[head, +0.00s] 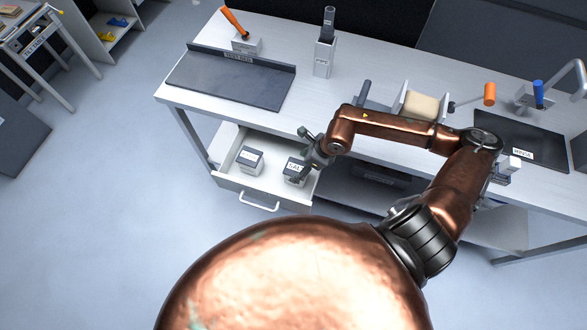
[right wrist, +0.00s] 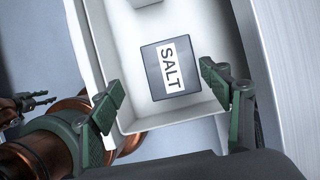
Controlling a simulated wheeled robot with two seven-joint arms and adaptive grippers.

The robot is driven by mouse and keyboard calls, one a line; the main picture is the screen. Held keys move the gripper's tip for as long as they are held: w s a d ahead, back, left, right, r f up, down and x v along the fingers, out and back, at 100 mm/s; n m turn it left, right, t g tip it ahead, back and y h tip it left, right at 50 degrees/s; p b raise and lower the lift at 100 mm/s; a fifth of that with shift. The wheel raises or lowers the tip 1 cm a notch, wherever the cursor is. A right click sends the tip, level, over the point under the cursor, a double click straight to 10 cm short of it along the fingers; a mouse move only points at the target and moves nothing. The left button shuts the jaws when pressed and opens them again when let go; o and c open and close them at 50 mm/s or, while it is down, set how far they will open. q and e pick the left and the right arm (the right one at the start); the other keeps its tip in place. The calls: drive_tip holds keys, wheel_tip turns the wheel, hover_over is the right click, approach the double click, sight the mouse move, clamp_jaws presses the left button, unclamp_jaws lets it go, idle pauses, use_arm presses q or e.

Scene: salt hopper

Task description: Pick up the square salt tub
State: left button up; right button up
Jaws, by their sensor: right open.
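The square salt tub (head: 293,168) stands in the right part of an open white drawer (head: 232,183). In the right wrist view its dark grey top with a white SALT label (right wrist: 171,68) faces the camera, turned slightly. My right gripper (head: 303,155) is over the drawer at the tub, partly covering it in the head view. Its green fingers (right wrist: 161,84) are open, one on each side of the tub in the right wrist view, with nothing held. How far they are above it is hard to tell. A small dark gripper, probably my left one, shows at the left edge (right wrist: 28,106).
A second labelled tub (head: 249,160) stands left in the same drawer. The drawer walls are close around the salt tub. The worktop above holds a dark tray (head: 232,80), a tall grey dispenser (head: 324,52), a tan block (head: 421,105) and a dark mat (head: 520,140).

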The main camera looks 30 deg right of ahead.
sight(297, 170)
drive_tip(key=f, duration=0.2)
drive_tip(key=shift+w+d+f, duration=0.3)
drive_tip(key=shift+w+d, duration=0.05)
drive_tip(key=x, duration=0.5)
drive_tip(key=shift+d+f, duration=0.15)
drive_tip(key=shift+d, duration=0.15)
drive_tip(key=shift+c, duration=0.7)
drive_tip(key=c, duration=1.4)
